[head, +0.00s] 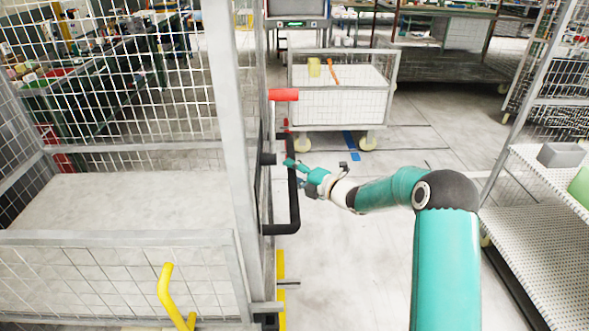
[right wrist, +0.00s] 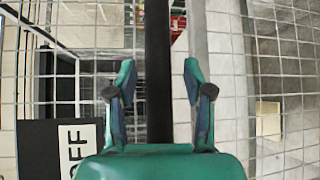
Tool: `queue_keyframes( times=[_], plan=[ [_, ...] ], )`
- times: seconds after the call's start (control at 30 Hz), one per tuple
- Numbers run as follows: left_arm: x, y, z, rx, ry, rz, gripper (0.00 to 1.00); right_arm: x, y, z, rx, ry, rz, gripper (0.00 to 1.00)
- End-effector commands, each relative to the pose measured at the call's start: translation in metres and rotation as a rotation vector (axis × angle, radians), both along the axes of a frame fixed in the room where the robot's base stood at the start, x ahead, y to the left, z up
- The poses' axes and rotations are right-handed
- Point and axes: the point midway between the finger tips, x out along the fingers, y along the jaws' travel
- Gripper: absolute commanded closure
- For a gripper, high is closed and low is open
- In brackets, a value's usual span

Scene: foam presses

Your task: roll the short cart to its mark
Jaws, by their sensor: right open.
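The low wire-mesh cart (head: 341,106), which looks like the short cart, stands on pale wheels at the back centre. It holds a yellow item (head: 314,67) and an orange stick-like item (head: 333,72). Blue tape (head: 354,156) lies on the floor by its wheels; I cannot tell whether this is its mark. My right gripper (head: 288,164) is open at the upright black handle (head: 294,206) on the tall mesh cage. In the right wrist view, the black bar (right wrist: 159,75) runs between the two open fingers (right wrist: 158,82), with gaps on both sides. My left gripper is not in view.
The tall mesh cage (head: 225,130) fills the left, with a red grip (head: 284,94) and yellow handle (head: 166,290). A perforated shelf rack (head: 550,235) stands at right. Pale floor (head: 345,255) between them is clear beneath my arm. Workbenches (head: 445,45) stand behind.

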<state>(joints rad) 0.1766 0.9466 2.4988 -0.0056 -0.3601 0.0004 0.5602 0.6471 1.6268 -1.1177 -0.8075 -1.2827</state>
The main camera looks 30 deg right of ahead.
Motion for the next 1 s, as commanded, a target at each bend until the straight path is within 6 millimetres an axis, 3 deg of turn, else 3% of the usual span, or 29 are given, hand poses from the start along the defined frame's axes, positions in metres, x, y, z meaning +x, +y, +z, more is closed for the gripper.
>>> queue_keyframes(
  times=[0.3, 0.63, 0.83, 0.87, 1.0],
  plan=[
    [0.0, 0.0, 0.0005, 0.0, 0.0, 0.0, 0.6, 0.0028, 0.0012, -0.0009, 0.001, 0.0, 0.001, 0.48],
    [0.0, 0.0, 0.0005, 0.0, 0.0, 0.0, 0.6, 0.0025, 0.0011, -0.0012, 0.001, 0.001, 0.001, 1.0],
    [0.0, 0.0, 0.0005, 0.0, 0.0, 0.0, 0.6, 0.0023, 0.001, -0.0019, 0.001, 0.002, 0.001, 1.0],
    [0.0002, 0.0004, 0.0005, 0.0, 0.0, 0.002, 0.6, 0.0012, -0.0075, -0.0022, -0.002, 0.002, -0.003, 1.0],
    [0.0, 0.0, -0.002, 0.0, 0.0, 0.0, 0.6, 0.0017, -0.0015, -0.0032, 0.001, 0.004, -0.005, 1.0]
  ],
)
